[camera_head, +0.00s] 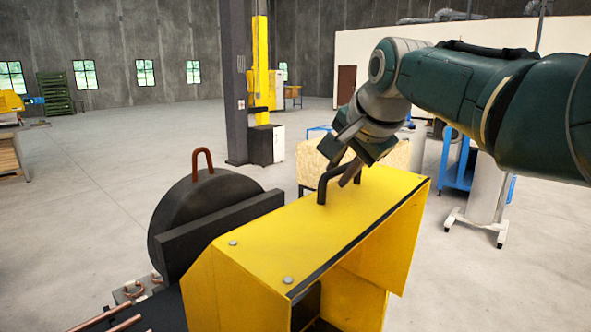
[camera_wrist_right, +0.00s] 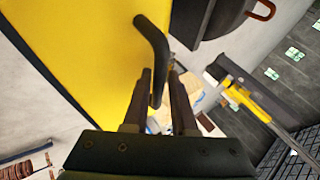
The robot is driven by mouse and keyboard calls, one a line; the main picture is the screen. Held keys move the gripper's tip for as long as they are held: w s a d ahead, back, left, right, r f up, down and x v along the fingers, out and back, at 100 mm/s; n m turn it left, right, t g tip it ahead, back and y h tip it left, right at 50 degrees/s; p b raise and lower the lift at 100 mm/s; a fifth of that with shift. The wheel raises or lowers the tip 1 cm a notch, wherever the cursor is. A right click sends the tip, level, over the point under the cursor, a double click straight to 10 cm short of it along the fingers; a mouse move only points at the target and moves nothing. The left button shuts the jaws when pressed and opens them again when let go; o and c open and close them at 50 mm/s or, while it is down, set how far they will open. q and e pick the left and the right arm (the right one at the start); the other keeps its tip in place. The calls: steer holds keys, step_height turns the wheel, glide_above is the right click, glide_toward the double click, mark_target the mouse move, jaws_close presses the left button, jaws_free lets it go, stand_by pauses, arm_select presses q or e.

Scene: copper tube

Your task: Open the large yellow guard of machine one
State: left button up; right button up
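The large yellow guard (camera_head: 325,225) fills the lower middle of the head view, with a flat top, a sloped left side and a dark gap below its front. It shows in the right wrist view (camera_wrist_right: 90,45) too. A black bar handle (camera_head: 323,188) stands on its top near the far edge. My right gripper (camera_head: 343,175) comes down from above at this handle. In the right wrist view, the handle (camera_wrist_right: 152,45) runs between the two close-set fingers (camera_wrist_right: 160,85), which appear shut on it; finger contact is partly hidden. My left gripper is not in view.
A round dark disc with a copper-coloured loop (camera_head: 203,160) stands left of the guard, behind a dark plate (camera_head: 220,232). Copper tubes (camera_head: 105,318) lie at the lower left. A wooden box (camera_head: 310,165) and blue frame (camera_head: 455,165) stand behind. Open floor lies left.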

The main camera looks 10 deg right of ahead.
steer(key=o, duration=0.3)
steer(key=shift+s+r, duration=0.35)
steer(key=b+v, duration=0.3)
steer(key=v, duration=0.6)
steer(key=shift+s, duration=0.1)
